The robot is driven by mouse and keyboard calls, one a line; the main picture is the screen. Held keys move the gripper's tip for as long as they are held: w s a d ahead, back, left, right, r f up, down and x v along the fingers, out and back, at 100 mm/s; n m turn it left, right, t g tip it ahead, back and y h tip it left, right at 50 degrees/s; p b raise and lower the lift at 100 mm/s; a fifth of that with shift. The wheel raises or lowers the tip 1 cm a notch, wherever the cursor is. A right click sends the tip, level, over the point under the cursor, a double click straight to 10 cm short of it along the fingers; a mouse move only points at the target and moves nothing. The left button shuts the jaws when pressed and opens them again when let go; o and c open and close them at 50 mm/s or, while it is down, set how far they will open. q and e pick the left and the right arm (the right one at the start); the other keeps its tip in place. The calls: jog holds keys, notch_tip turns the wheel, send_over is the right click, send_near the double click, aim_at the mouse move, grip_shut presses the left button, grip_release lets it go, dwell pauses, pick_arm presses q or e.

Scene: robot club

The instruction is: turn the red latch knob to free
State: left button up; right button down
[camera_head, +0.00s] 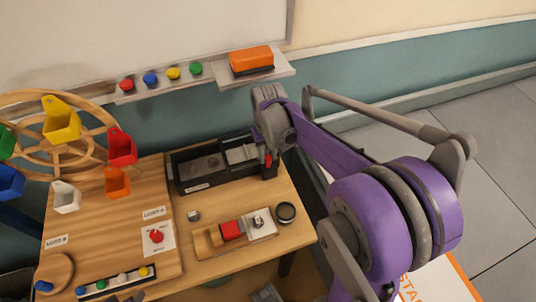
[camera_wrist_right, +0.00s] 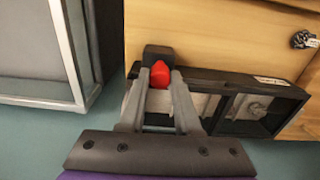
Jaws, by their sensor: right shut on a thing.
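A red knob (camera_head: 157,236) sits on a white plate (camera_head: 160,247) on the wooden board, below the LIGHT-A label. It looks like the latch knob; the plate's small print and exact setting are unreadable. My right gripper (camera_head: 268,153) is well to the right of it, at the right end of a black tray. In the right wrist view my right gripper (camera_wrist_right: 161,78) is shut on a small red piece (camera_wrist_right: 160,73), with a dark block (camera_wrist_right: 158,52) just beyond the fingertips. Whether piece and block are joined is unclear. My left gripper is not in view.
The black tray (camera_head: 180,187) lies along the table's back edge. A wheel (camera_head: 90,120) with coloured buckets stands at left. A wooden block with a red part (camera_head: 230,231) and a dark round thing (camera_head: 286,212) lie right of the knob. Several coloured pieces lie along the front.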

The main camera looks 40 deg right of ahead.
aim_at(268, 157)
jog(key=shift+n, duration=1.2)
jog(key=c, duration=0.6)
grip_release()
notch_tip(268, 157, up, 11)
jog(key=p, duration=0.1)
jog(key=shift+f, duration=0.15)
